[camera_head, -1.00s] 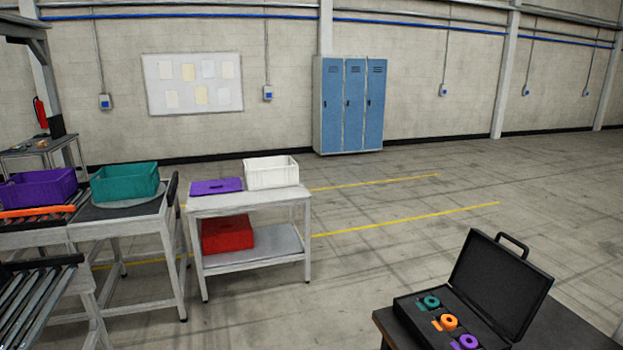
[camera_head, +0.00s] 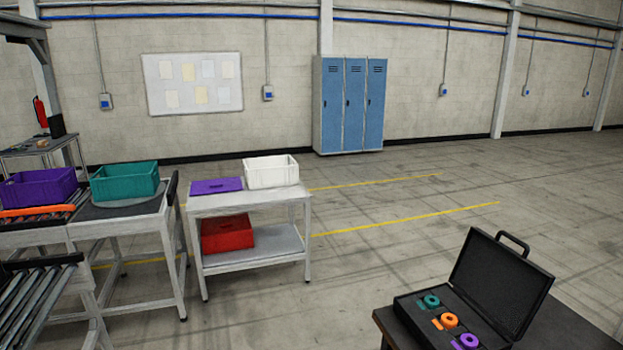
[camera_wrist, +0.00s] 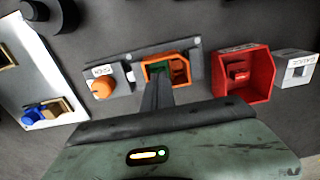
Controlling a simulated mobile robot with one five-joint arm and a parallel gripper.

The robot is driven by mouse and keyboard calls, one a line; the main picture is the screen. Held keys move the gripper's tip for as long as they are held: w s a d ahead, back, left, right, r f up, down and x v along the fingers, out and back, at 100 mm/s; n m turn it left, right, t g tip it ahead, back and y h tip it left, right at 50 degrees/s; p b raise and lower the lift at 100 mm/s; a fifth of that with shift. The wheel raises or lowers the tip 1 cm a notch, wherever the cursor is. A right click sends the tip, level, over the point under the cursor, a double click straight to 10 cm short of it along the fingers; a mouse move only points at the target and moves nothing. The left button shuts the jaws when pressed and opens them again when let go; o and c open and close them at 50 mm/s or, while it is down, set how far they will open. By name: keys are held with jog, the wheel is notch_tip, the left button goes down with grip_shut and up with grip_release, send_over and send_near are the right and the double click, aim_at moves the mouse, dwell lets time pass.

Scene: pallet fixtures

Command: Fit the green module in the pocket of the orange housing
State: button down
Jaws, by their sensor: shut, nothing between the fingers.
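The orange housing (camera_wrist: 184,80) is in the upper middle of the wrist view, on a grey mounting plate. Green shows inside its pocket; I take this to be the green module (camera_wrist: 160,73). My gripper (camera_wrist: 160,82) reaches up from the bottom of the wrist view, its dark fingers shut and empty with tips at the near side of the housing. The fingers hide part of the pocket, so I cannot tell how deep or how square the green module sits, nor whether the tips touch it. Neither shows in the head view.
A red housing (camera_wrist: 243,90) with a red piece inside stands to the right, beside a grey block (camera_wrist: 297,72). An orange knob (camera_wrist: 102,88) is on the left. A white panel (camera_wrist: 30,72) lies further left, with a blue part (camera_wrist: 33,113) near its lower edge.

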jog(key=shift+f+b, duration=0.5)
jog(key=shift+f, duration=0.1)
notch_tip(320, 180, up, 7)
jog(key=p, duration=0.7)
jog(key=shift+r, duration=0.1)
jog(key=w+a+f+n+b, duration=0.2)
jog(key=w+a+n, duration=0.1)
jog(key=w+a, duration=0.65)
jog(key=w+a+f+n+b, duration=0.1)
jog(key=w+a+f+n, duration=0.1)
jog(key=w+a, duration=0.75)
jog(key=w+a+f+n+b, duration=0.1)
jog(key=a+n, duration=0.3)
jog(key=a, duration=1.1)
jog(key=w+a+f+n+b, duration=0.1)
jog(key=a+n, duration=0.4)
jog(key=a, duration=1)
jog(key=shift+w+a+f+b, duration=0.25)
jog(key=shift+w+b, duration=0.05)
jog(key=shift+b, duration=0.35)
